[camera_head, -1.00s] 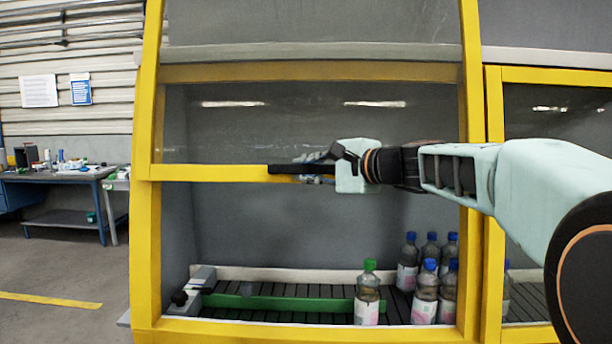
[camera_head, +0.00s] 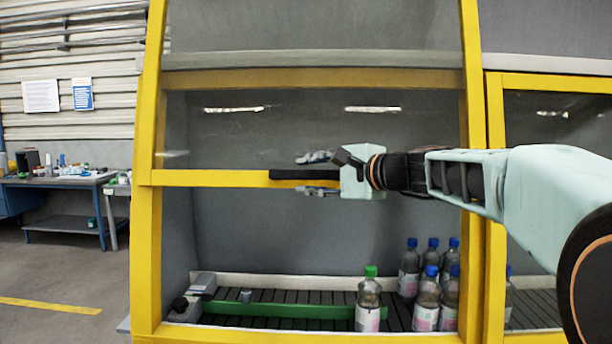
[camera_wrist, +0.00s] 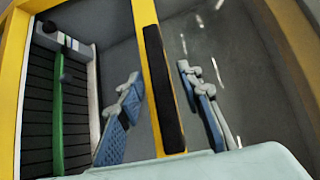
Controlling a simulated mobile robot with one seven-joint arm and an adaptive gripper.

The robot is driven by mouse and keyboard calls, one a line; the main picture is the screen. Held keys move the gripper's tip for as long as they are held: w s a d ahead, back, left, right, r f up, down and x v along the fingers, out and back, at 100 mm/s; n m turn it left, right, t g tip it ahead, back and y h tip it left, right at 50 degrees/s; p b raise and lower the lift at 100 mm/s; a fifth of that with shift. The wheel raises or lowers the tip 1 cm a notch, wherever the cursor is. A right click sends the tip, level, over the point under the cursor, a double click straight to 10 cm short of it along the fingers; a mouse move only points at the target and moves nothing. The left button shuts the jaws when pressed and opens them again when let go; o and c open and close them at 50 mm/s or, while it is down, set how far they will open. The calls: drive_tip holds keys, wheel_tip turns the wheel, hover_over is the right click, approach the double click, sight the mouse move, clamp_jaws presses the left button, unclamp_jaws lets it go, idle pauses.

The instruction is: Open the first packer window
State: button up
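The first packer window (camera_head: 310,125) is a clear pane in a yellow frame, with a yellow lower bar (camera_head: 215,178) and a black handle (camera_head: 300,174). Its bar stands well above the packer's bottom edge, leaving an opening below it. My gripper (camera_head: 305,173) is at the handle, one finger above the bar and one below. In the wrist view the bar and black handle (camera_wrist: 163,88) run between the spread fingers of my gripper (camera_wrist: 158,72), with a gap visible on each side. The gripper is open and holds nothing.
Inside the packer are a green-capped bottle (camera_head: 368,300), several blue-capped bottles (camera_head: 428,300) and a green rail (camera_head: 280,310) on a dark slatted conveyor. Another yellow-framed window (camera_head: 555,115) adjoins at right. A cluttered workbench (camera_head: 60,182) stands at far left, with clear floor before it.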

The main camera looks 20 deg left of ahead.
drive_tip(key=v, duration=1.1)
drive_tip(key=shift+d, duration=0.15)
